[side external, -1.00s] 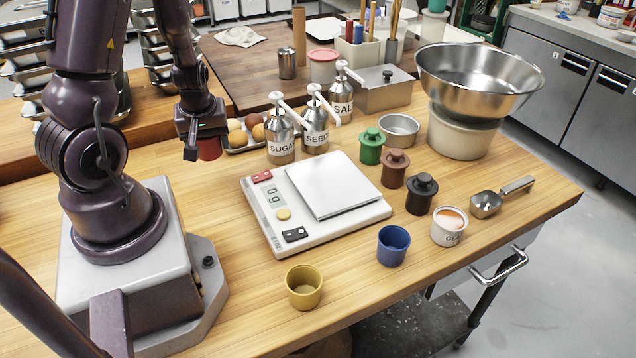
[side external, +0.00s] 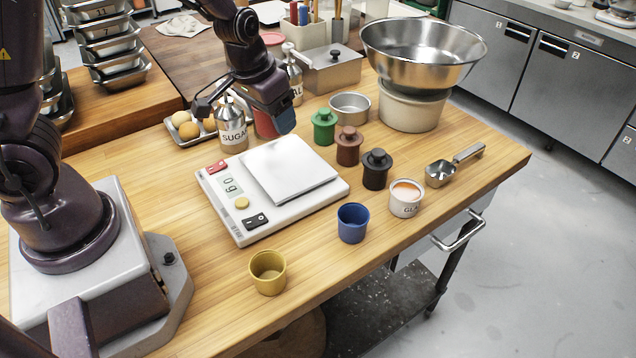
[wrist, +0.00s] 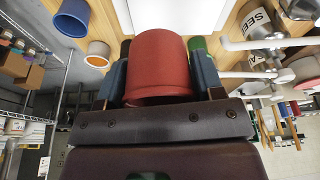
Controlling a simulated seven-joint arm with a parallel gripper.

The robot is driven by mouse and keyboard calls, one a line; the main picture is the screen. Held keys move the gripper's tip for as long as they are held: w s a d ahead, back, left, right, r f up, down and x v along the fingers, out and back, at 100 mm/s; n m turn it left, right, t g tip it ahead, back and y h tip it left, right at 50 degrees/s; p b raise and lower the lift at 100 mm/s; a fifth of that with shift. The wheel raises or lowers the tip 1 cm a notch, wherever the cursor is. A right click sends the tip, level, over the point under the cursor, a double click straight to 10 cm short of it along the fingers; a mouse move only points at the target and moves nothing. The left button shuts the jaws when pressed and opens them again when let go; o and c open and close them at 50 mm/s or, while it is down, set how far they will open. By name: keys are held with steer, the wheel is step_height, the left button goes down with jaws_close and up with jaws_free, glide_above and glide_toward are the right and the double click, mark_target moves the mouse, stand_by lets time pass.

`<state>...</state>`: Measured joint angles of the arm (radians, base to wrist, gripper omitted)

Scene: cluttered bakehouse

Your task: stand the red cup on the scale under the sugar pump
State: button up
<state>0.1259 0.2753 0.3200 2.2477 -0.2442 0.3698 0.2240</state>
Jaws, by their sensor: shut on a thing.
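The red cup (side external: 264,124) is between the fingers of my gripper (side external: 272,116), which is shut on it. In the wrist view the red cup (wrist: 160,62) fills the space between both fingers. The scale (side external: 232,222) lies on the wooden counter with a flat pale plate (side external: 290,168) on top. The cup is behind the plate's far edge and appears above the counter. The sugar pump (side external: 232,136), a steel bottle labelled SUGAR, stands behind the scale, just left of the cup. Its head is partly hidden by my gripper.
Green (side external: 324,127), brown (side external: 348,146) and black (side external: 376,169) lidded pots line the scale's right side. A blue cup (side external: 353,223), a yellow cup (side external: 267,272) and a glaze pot (side external: 405,199) stand nearer. The salt pump (side external: 293,75) is behind my gripper. The scale's plate is empty.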

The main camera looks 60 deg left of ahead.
steer(key=w+d+r+m, duration=0.1)
steer(key=d+m, duration=0.1)
steer(key=d, duration=0.4)
step_height(320, 180, up, 5)
steer(key=a, duration=0.1)
steer(key=n+g+y, duration=0.2)
steer(key=n+g, duration=0.1)
steer(key=n, duration=1.3)
glide_above(194, 165)
steer(key=f, duration=1.9)
steer(key=shift+s+d+f, duration=0.15)
steer(key=shift+d, duration=0.2)
steer(key=shift+f+y, duration=0.3)
steer(key=shift+f, duration=1.6)
steer(key=o, duration=1)
steer(key=shift+f, duration=0.1)
